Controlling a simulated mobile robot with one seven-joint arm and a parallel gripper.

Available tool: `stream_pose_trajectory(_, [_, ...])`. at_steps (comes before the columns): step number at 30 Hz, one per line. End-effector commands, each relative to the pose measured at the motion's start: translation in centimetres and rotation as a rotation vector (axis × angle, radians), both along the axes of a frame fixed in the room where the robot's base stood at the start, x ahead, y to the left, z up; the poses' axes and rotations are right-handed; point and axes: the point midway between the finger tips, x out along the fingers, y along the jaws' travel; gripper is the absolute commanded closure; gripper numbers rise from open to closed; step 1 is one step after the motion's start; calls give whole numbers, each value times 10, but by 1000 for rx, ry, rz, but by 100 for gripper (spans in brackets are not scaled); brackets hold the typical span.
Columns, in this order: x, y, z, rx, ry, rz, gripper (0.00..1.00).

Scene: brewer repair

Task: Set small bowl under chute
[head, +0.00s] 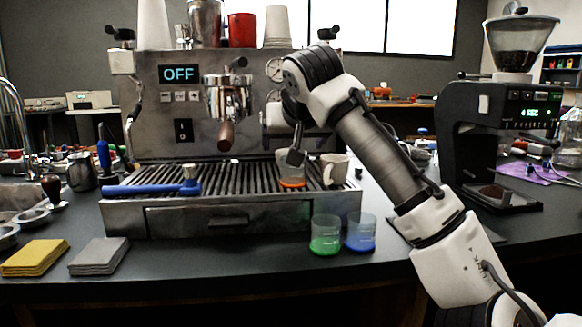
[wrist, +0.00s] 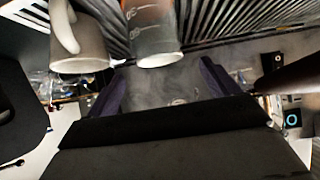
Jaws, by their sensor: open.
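No bowl clearly shows under the grinder's chute. Several small, shallow metal bowls (head: 34,216) sit at the far left counter edge; I cannot tell which one the task means. The black grinder (head: 462,135) stands at the right, with dark grounds on its base tray (head: 497,196); the chute itself is hard to make out. My gripper (head: 294,158) is over the espresso machine's drip tray, far from both. In the wrist view my gripper (wrist: 160,88) is open, its fingers apart with nothing held.
A white mug (head: 335,170) stands right of the orange glass on the slatted drip tray (head: 225,180). Green (head: 325,244) and blue (head: 360,240) glasses stand in front. A blue-handled brush (head: 150,189) lies on the tray's left. Folded yellow (head: 36,258) and grey cloths (head: 99,256) lie front left.

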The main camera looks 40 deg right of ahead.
Motion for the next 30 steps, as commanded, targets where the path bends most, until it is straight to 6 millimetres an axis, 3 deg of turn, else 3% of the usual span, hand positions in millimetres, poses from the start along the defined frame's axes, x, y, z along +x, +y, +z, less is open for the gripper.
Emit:
stream_pose_trajectory(18, [45, -29, -41, -1, -2, 1, 13])
stream_pose_trajectory(26, [48, -31, -44, -1, -2, 1, 13])
stream_pose_trajectory(30, [48, -31, -44, -1, -2, 1, 29])
